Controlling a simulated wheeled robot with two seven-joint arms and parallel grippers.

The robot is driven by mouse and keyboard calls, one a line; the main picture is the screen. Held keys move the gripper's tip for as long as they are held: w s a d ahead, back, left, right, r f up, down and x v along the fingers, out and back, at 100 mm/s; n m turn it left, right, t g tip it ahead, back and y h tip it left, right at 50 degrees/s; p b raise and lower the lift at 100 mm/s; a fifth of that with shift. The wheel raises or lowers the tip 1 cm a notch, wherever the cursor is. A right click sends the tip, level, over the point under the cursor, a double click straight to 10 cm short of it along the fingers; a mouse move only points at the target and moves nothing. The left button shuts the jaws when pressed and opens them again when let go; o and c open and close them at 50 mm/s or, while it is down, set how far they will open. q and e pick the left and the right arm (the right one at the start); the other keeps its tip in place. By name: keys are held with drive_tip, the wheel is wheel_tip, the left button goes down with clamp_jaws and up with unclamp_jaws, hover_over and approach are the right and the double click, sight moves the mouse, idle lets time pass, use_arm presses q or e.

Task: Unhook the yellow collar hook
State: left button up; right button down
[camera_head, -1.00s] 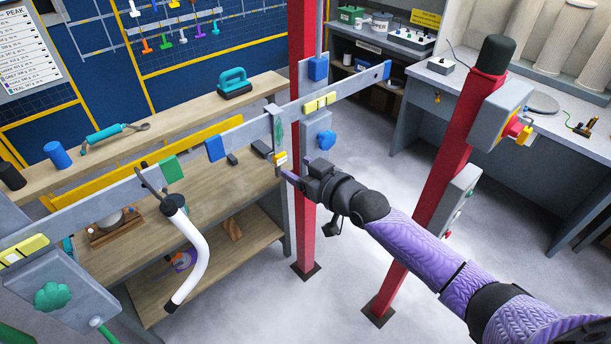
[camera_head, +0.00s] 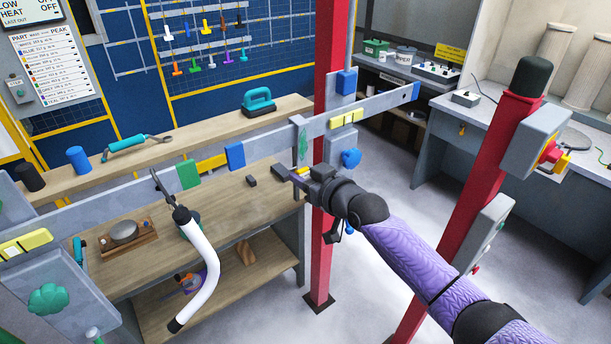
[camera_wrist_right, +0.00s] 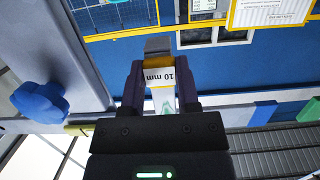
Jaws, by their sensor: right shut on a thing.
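The yellow collar hook shows as a small yellow collar with a grey end (camera_head: 303,170) at the lower end of a grey upright plate (camera_head: 299,142) on the rail (camera_head: 270,146). My right gripper (camera_head: 291,174) is shut on it, coming from the right. In the right wrist view, the purple-dark fingers (camera_wrist_right: 160,84) close on both sides of the collar (camera_wrist_right: 160,75), which bears a white "10 mm" label and a grey block on its far end. I cannot tell whether the hook still touches the plate or rail. My left gripper is not in view.
Blue (camera_head: 235,155) and green (camera_head: 189,174) clips sit on the rail. A red post (camera_head: 328,230) stands right behind my gripper.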

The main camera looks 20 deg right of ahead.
drive_tip(key=shift+r+p, duration=0.95)
drive_tip(key=shift+r, duration=0.2)
idle(0.4)
drive_tip(key=shift+f+p+v, duration=0.15)
drive_tip(key=shift+p+v, duration=0.45)
drive_tip(key=shift+v, duration=0.1)
drive_tip(key=shift+f+p+v, duration=0.1)
drive_tip(key=shift+p+v, duration=0.5)
drive_tip(key=shift+v, duration=0.1)
drive_tip(key=shift+s, duration=0.1)
drive_tip(key=shift+p+v, duration=1.05)
drive_tip(key=shift+p, duration=0.05)
drive_tip(key=p+v, duration=0.2)
drive_tip(key=v, duration=0.1)
